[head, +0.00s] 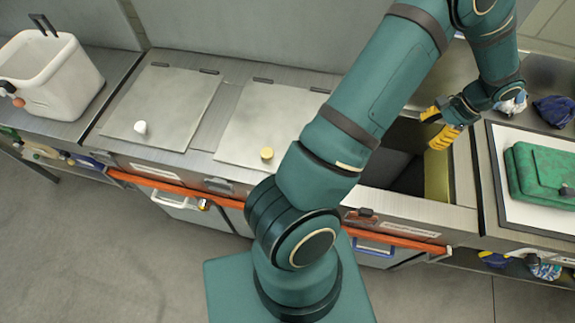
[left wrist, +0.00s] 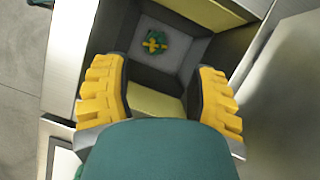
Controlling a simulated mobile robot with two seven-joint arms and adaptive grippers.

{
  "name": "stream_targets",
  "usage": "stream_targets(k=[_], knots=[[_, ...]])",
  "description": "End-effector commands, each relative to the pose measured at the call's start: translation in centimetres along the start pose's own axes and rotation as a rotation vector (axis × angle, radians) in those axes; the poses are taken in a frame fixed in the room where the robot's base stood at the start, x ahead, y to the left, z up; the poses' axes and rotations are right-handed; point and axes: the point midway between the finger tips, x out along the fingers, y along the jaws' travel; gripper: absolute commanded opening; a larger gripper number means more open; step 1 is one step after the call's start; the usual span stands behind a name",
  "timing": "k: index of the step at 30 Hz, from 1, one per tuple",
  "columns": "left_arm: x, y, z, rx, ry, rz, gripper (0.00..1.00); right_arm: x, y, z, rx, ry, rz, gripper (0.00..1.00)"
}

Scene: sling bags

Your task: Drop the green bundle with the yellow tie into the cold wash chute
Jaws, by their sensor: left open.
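The green bundle with the yellow tie (left wrist: 153,43) lies on the grey floor of an open chute, seen in the left wrist view, apart from my fingers. In the head view this chute, with a dark inside and a yellowish wall (head: 437,172), is the rightmost of the row; the bundle is hidden there. I cannot read a label saying it is the cold wash one. My left gripper (head: 437,126) is open and empty above the opening; its yellow fingers also show in the left wrist view (left wrist: 160,88). My right gripper is not in view.
Two closed lids, one with a white knob (head: 140,127) and one with a yellow knob (head: 267,153), lie to the left. A white bin (head: 55,75) stands far left. A green case (head: 540,175) lies on a tray at right, near a dark blue bundle (head: 555,110). An orange rail (head: 180,187) runs along the front.

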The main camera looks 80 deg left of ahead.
Motion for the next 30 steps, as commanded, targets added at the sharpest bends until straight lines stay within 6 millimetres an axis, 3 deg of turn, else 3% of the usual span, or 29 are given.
stream_targets(k=[6, 12, 30], knots=[[-4.2, 0.0, 0.0, -0.001, 0.003, -0.001, 0.58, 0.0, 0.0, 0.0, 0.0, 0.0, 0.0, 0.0], [-6.1, 0.0, 0.0, -0.001, 0.002, -0.001, 0.58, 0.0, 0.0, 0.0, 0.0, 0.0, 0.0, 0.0], [-6.4, 0.0, 0.0, -0.001, 0.0, 0.0, 0.58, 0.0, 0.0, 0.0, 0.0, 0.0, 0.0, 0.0]])
